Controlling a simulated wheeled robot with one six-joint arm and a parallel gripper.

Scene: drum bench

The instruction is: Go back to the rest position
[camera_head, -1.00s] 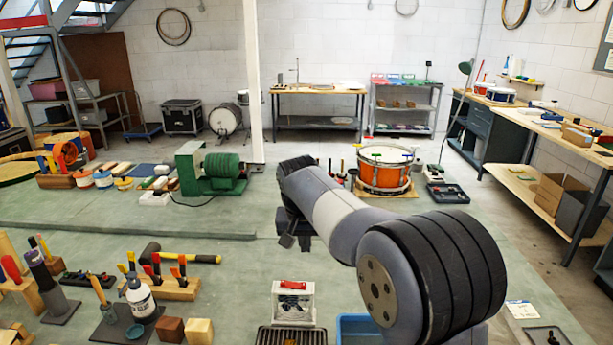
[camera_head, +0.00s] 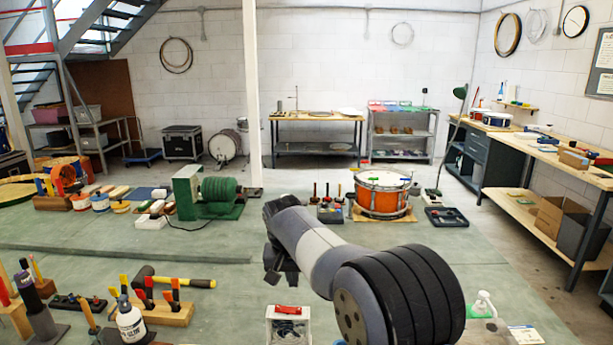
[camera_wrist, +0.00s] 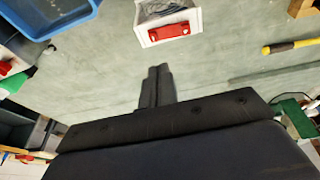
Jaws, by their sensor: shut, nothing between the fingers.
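My gripper (camera_wrist: 157,72) shows in the wrist view with its two dark fingers together and nothing between them. It hangs above the bare green bench top (camera_wrist: 100,75). In the head view my gripper (camera_head: 275,272) is partly hidden behind my arm and points down over the bench. The orange drum (camera_head: 382,197) stands on a wooden base to the right of my arm, apart from it.
A white box with a red handle (camera_head: 288,322) stands in front of my arm; it also shows in the wrist view (camera_wrist: 168,22), near a blue bin (camera_wrist: 50,15).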

